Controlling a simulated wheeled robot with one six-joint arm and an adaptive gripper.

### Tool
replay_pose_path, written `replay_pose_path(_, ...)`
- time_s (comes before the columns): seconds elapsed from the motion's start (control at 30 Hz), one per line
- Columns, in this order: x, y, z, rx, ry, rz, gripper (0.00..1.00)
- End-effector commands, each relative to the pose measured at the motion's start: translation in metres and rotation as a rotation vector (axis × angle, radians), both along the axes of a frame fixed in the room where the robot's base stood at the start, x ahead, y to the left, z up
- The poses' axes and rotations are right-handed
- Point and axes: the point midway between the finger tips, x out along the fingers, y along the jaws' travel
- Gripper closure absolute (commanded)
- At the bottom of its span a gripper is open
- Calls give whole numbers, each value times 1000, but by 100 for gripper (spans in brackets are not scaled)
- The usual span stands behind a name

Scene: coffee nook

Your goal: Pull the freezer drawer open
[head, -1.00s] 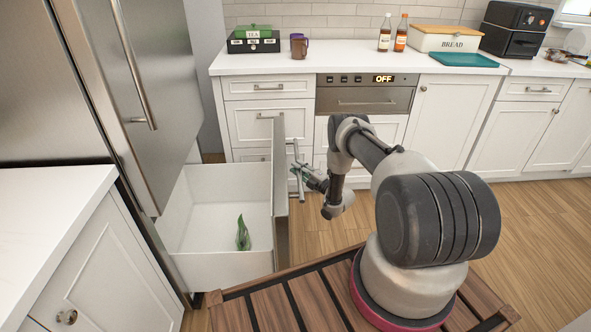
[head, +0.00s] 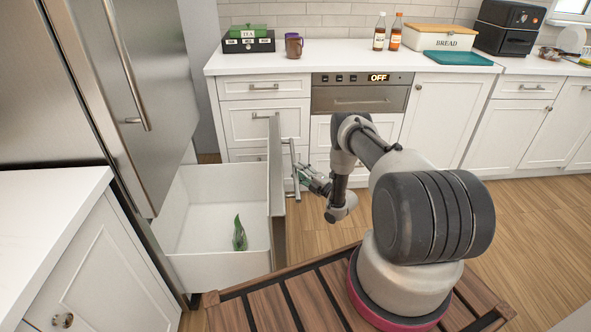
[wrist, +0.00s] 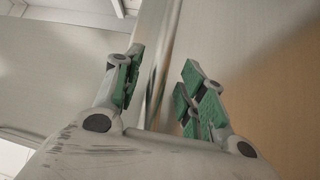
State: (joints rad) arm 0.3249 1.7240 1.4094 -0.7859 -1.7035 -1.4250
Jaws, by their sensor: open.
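The freezer drawer (head: 207,259) is pulled well out from the steel fridge in the head view. It is a deep white bin behind a steel front (head: 277,190). Its bar handle (head: 293,160) stands on the outer side of that front. I cannot tell whether a pad touches the bar.
A green leafy item (head: 239,234) lies in the drawer. The steel fridge door (head: 150,90) above is closed. A white counter (head: 45,205) is at the left. Drawers and an oven (head: 360,97) are behind my gripper. Wooden floor (head: 323,237) is clear between the drawer and my arm.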

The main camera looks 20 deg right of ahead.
Motion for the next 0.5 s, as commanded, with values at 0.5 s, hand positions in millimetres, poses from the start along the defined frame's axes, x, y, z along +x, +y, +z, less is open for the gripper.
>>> replay_pose_path(0.5, -77, -39, -13, 1, 2, -3, 59)
